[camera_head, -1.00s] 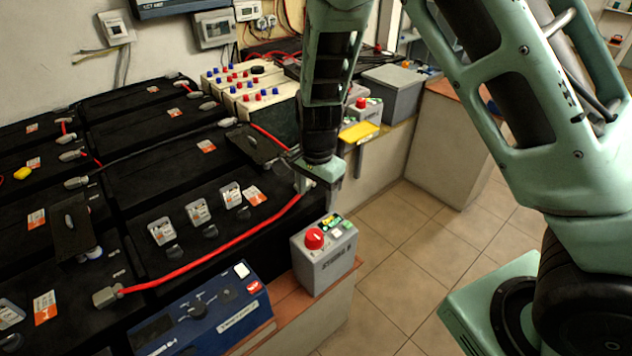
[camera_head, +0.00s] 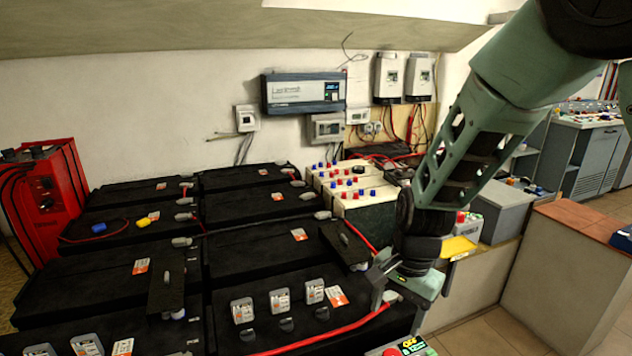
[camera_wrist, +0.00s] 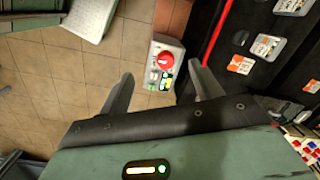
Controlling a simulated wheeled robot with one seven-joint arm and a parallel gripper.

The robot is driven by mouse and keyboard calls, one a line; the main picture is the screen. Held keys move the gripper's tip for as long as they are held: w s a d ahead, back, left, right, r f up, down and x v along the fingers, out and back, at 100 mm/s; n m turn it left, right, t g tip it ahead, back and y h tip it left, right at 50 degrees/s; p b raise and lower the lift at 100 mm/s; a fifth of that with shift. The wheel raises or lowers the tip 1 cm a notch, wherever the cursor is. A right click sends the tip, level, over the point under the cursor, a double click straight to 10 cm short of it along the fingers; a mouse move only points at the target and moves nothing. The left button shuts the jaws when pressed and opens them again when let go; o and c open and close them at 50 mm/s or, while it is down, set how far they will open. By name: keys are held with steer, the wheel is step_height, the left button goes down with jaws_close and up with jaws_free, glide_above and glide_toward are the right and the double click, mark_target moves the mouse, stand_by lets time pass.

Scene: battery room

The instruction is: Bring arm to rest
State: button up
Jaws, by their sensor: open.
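My gripper (camera_head: 388,293) hangs at the end of my arm, beside the front right corner of the black battery bank (camera_head: 255,247). The wrist view shows its two fingers (camera_wrist: 160,78) spread apart with nothing between them. A grey box with a red button (camera_wrist: 165,62) lies below and beyond the fingers. Only the top of this box (camera_head: 408,347) shows at the bottom edge of the head view. The red cable (camera_head: 330,333) ends close to the gripper; I cannot tell whether they touch.
A white battery with red and blue caps (camera_head: 365,200) and a yellow item (camera_head: 457,247) stand behind my gripper. A red machine (camera_head: 45,205) is at the left. Wall units (camera_head: 302,92) hang behind. Tiled floor (camera_wrist: 60,75) is open beside the bench.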

steer(key=s+a+r+n, duration=0.1)
steer(key=s+r+n, duration=0.4)
steer(key=s+n, duration=0.3)
steer(key=s+a+r+n, duration=0.2)
steer(key=s+r+n, duration=0.4)
steer(key=s, duration=0.7)
steer(key=n, duration=0.2)
steer(key=shift+s+n, duration=0.15)
steer(key=shift+n, duration=0.25)
steer(key=shift+d, duration=0.1)
